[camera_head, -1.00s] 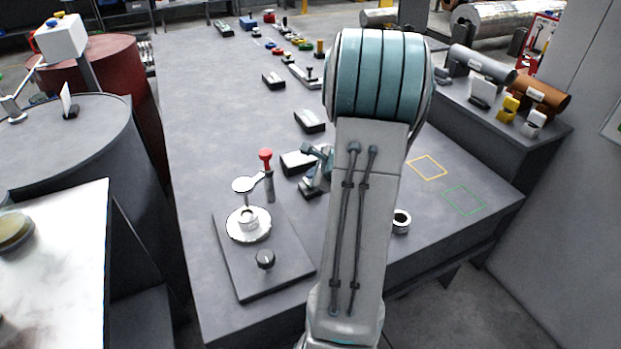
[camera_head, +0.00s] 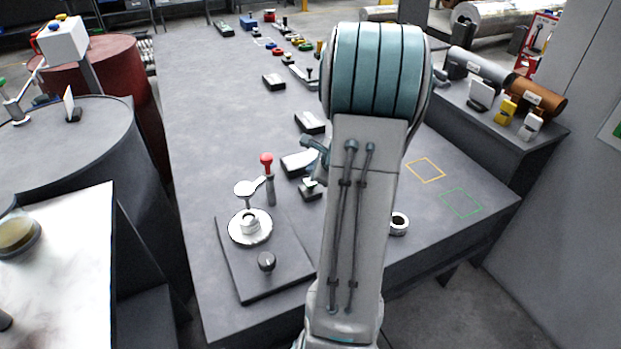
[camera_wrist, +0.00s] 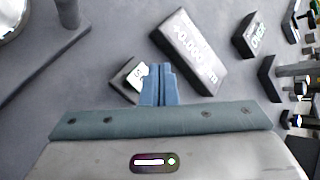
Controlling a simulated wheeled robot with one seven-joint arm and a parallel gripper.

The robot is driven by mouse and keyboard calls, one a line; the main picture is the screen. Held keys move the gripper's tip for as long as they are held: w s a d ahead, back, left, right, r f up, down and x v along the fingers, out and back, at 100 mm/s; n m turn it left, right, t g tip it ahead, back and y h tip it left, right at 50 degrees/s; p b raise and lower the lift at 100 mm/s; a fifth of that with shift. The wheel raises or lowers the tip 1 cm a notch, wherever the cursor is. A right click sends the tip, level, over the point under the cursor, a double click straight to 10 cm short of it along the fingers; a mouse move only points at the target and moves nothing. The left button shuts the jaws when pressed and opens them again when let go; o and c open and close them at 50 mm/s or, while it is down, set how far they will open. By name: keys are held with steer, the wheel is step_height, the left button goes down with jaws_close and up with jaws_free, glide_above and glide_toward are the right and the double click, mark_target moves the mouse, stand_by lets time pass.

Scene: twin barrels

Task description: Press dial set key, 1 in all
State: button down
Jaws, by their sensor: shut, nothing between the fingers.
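A small dark block with a pale, green-tinged key face marked with a letter like "S" (camera_wrist: 134,75) lies just left of my fingertips in the wrist view. It looks like the dial set key, and it also shows on the table in the head view (camera_head: 311,191), beside my arm. My gripper (camera_wrist: 161,68) is shut and empty, its blue fingers together. The fingers cover the block's right edge; I cannot tell whether they touch it. A larger dark display block (camera_wrist: 188,50) with a numeric readout lies to the right of the fingertips.
More display blocks (camera_head: 309,122) stand farther back.

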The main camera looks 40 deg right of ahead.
step_height(320, 180, up, 3)
steer(key=shift+r+p, duration=0.2)
steer(key=shift+p, duration=0.8)
steer(key=shift+f, duration=0.1)
